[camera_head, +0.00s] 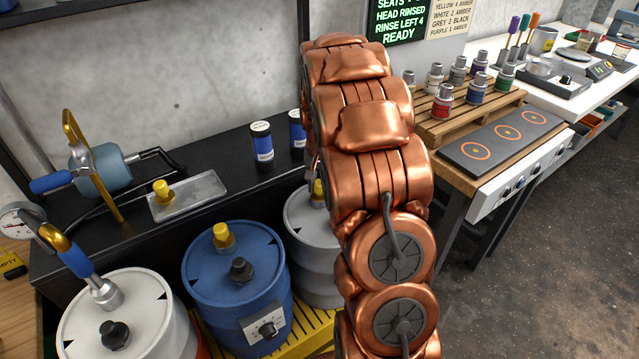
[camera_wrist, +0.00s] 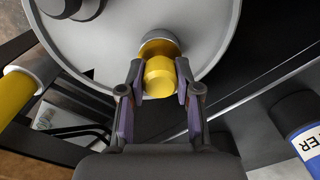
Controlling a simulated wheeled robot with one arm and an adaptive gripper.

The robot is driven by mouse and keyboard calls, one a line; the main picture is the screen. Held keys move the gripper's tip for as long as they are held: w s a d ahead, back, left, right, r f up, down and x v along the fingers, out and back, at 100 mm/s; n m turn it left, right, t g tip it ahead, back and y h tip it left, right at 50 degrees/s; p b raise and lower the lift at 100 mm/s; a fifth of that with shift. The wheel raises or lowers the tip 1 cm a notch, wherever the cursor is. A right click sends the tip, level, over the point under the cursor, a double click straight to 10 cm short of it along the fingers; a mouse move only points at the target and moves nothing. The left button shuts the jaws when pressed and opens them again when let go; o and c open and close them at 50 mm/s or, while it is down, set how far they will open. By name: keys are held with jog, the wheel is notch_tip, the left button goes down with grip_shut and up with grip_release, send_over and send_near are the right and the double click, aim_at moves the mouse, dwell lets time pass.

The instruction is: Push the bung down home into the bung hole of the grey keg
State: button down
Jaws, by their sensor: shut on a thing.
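The grey keg (camera_head: 303,222) stands behind my arm, its right side hidden. Its pale round lid fills the top of the wrist view (camera_wrist: 110,50). The yellow bung (camera_wrist: 160,78) is between the purple-padded fingers of my gripper (camera_wrist: 158,82), which is shut on it. The bung is at the metal collar of the bung hole (camera_wrist: 160,46), near the lid's edge. I cannot tell how deep it sits. In the head view a bit of the yellow bung (camera_head: 318,189) shows beside my arm; the gripper is hidden there.
A blue keg (camera_head: 205,265) with a yellow bung stands left of the grey one, and a white keg (camera_head: 150,300) with a blue-handled fitting farther left. A metal tray (camera_head: 195,200) holding another yellow bung and blue-labelled bottles (camera_head: 262,142) stand on the black bench behind.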

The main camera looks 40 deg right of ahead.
aim_at(319, 182)
jog(key=shift+f, duration=0.15)
jog(key=c, duration=0.7)
grip_release()
notch_tip(319, 182, up, 12)
jog(key=shift+r, duration=0.1)
